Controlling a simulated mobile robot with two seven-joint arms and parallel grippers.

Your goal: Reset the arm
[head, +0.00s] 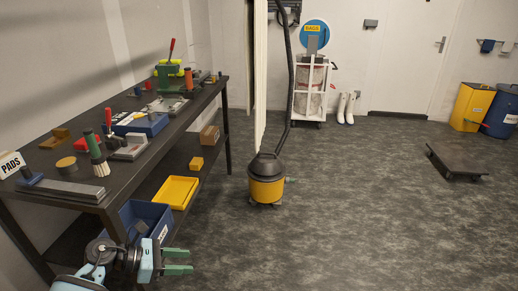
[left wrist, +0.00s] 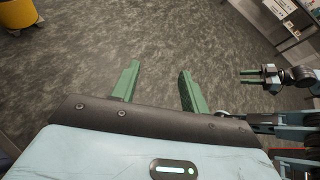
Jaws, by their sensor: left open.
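My left gripper (head: 190,261) is low at the left in the head view, in front of the bench's near end and over open floor. Its two green fingers are apart with nothing between them. In the left wrist view the same open, empty fingers (left wrist: 158,80) point out over bare grey floor. My right gripper (left wrist: 243,76) shows small at the right of the left wrist view, its green fingers apart and empty. I cannot make out the right gripper in the head view.
A dark workbench (head: 128,178) with tools runs along the left wall. A blue bin (head: 160,216) and a yellow tray (head: 178,191) are on its lower shelf, near my left gripper. A yellow vacuum (head: 266,188) stands mid-floor; a low dolly (head: 455,160) is at right. The near right floor is clear.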

